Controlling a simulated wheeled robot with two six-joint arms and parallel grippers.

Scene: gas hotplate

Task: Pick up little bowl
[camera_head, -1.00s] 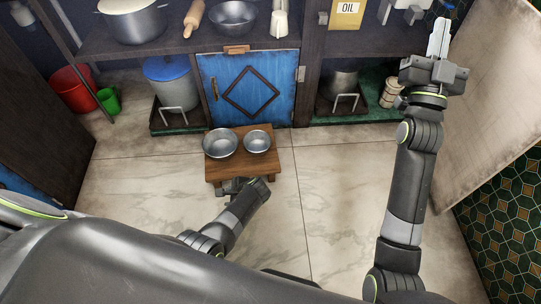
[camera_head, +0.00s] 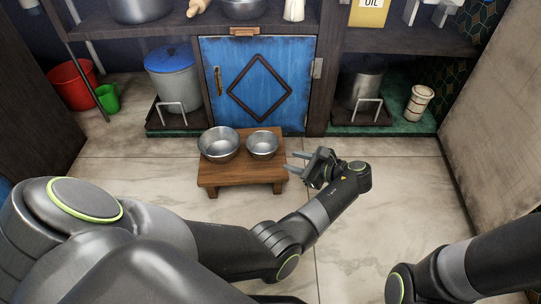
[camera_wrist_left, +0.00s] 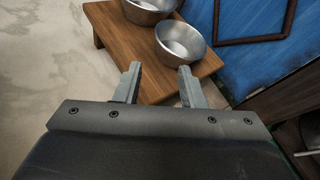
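The little bowl (camera_head: 262,145) is a metal bowl on the right side of a low wooden stool (camera_head: 243,174). A larger metal bowl (camera_head: 219,144) stands just left of it. In the left wrist view the little bowl (camera_wrist_left: 180,42) lies ahead of the fingers, and the larger bowl (camera_wrist_left: 150,8) is cut off at the top edge. My left gripper (camera_head: 291,162) is open and empty, right of the stool and pointing toward the little bowl without touching it. Its two spread fingers (camera_wrist_left: 158,84) show in the wrist view. My right gripper is out of view; only part of that arm shows.
A blue cabinet door (camera_head: 258,85) stands behind the stool. A lidded pot (camera_head: 173,80) on a rack is at left, and another pot (camera_head: 360,88) is at right. Red (camera_head: 72,85) and green (camera_head: 107,98) buckets stand far left. The floor around the stool is clear.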

